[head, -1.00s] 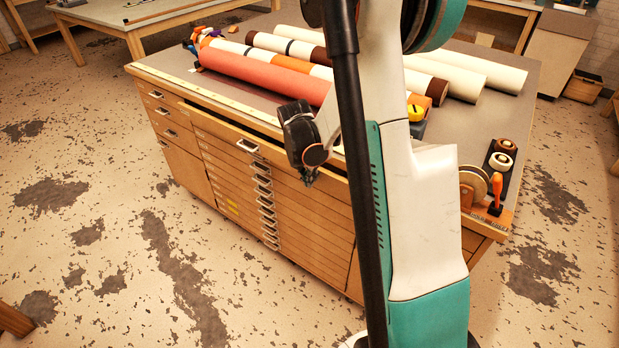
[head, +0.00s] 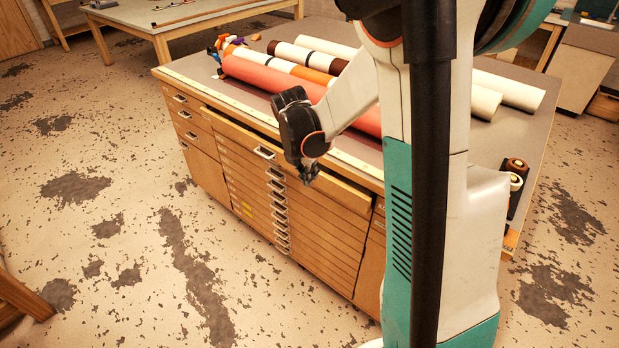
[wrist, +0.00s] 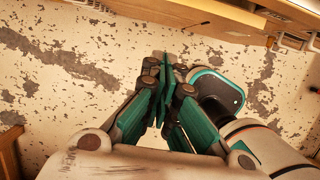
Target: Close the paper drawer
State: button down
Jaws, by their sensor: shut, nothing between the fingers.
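The paper drawer (head: 231,134) is the top wide drawer of the wooden cabinet. It stands partly out, with a dark gap between its front and the worktop. Its metal handle (head: 265,153) is left of my gripper. My gripper (head: 309,178) is shut and empty, pointing down in front of the right part of the drawer front. I cannot tell whether it touches the drawer. In the wrist view the teal fingers of my gripper (wrist: 167,65) are together, and a wooden drawer edge (wrist: 190,12) crosses the top of the picture.
Several shallower drawers with handles (head: 278,210) lie flush below. Red (head: 270,78) and white rolls lie on the grey worktop (head: 190,68). A wooden piece (head: 22,296) stands at the lower left. The stained floor (head: 120,240) before the cabinet is clear.

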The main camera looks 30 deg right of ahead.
jog(key=w+a+f+t+h+b, duration=0.1)
jog(key=w+a+f+h, duration=0.15)
jog(key=w+a, duration=0.45)
jog(key=w+a+f+t+h, duration=0.15)
jog(key=w+a+h, duration=0.25)
jog(key=w, duration=0.5)
jog(key=b, duration=0.4)
send_near(286, 168)
notch_tip(286, 168, down, 3)
jog(key=a, duration=0.1)
jog(key=shift+w+d+f+b, duration=0.1)
jog(key=shift+w+d+b, duration=0.15)
jog(key=shift+d, duration=0.45)
jog(key=shift+w+d+f+b, duration=0.15)
jog(key=shift+w+d, duration=0.2)
jog(key=shift+d, duration=0.35)
jog(key=shift+w+d+r+b, duration=0.1)
jog(key=shift+w+d+b, duration=0.15)
jog(key=shift+d, duration=0.4)
jog(key=shift+d, duration=0.1)
jog(key=d, duration=0.1)
jog(key=w+d, duration=0.1)
jog(key=d, duration=0.2)
jog(key=shift+w+d, duration=0.1)
jog(key=shift+w, duration=0.15)
